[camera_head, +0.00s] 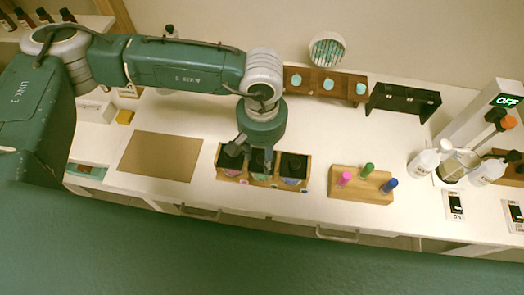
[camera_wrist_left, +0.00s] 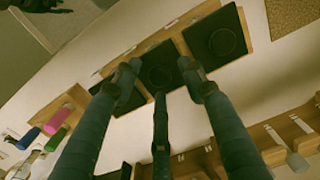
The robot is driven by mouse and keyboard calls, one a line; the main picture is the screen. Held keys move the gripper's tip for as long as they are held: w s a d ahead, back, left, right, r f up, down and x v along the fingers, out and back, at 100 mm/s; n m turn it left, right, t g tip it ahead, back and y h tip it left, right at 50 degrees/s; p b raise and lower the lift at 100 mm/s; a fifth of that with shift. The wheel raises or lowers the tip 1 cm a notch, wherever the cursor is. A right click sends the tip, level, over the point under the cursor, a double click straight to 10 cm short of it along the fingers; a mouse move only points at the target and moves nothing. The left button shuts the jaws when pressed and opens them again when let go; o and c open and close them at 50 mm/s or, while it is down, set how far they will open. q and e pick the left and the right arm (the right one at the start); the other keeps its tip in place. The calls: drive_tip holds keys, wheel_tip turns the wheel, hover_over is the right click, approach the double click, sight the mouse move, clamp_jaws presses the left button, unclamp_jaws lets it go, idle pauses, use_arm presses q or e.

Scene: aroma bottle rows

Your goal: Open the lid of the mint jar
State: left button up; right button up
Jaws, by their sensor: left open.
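Three square jars with black lids stand in a row in a wooden holder (camera_head: 306,185). The middle jar (camera_head: 261,178) has a greenish label and is probably the mint jar; the label text is too small to read. Its black lid (camera_wrist_left: 159,66) lies between the fingers in the left wrist view. My left gripper (camera_head: 253,157) is open and points down over the middle jar. Its fingers (camera_wrist_left: 160,80) are spread around that lid with nothing held. I cannot tell whether they touch it. The left jar (camera_head: 231,172) is partly covered by a finger. The right jar's lid (camera_head: 293,162) is clear.
A wooden block (camera_head: 350,195) with pink, green and blue capped bottles is to the right. A brown mat (camera_head: 150,158) lies left. A wooden rack (camera_head: 312,86) and a black rack (camera_head: 403,101) stand behind. White bottles (camera_head: 424,163) and an apparatus are far right.

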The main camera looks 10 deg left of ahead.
sight(264, 151)
use_arm(q)
drive_tip(key=c, duration=0.7)
clamp_jaws()
drive_tip(key=shift+w, duration=0.1)
drive_tip(key=shift+w+g+b, duration=0.25)
drive_tip(key=shift+g+b, duration=0.25)
drive_tip(key=shift+b, duration=0.45)
drive_tip(key=w+g+b, duration=0.1)
drive_tip(key=g+b, duration=0.1)
drive_tip(key=b, duration=0.2)
drive_tip(key=w+r+g+b, duration=0.1)
drive_tip(key=g+b, duration=0.2)
drive_tip(key=b, duration=0.1)
drive_tip(key=shift+w+b, duration=0.2)
drive_tip(key=shift+b, duration=0.2)
drive_tip(key=shift+w+r+g+b, duration=0.3)
drive_tip(key=shift+g+b, duration=0.2)
drive_tip(key=shift+b, duration=0.25)
use_arm(e)
wheel_tip(264, 151, down, 12)
drive_tip(key=s, duration=0.2)
drive_tip(key=shift+f, duration=0.2)
use_arm(q)
drive_tip(key=shift+r, duration=0.1)
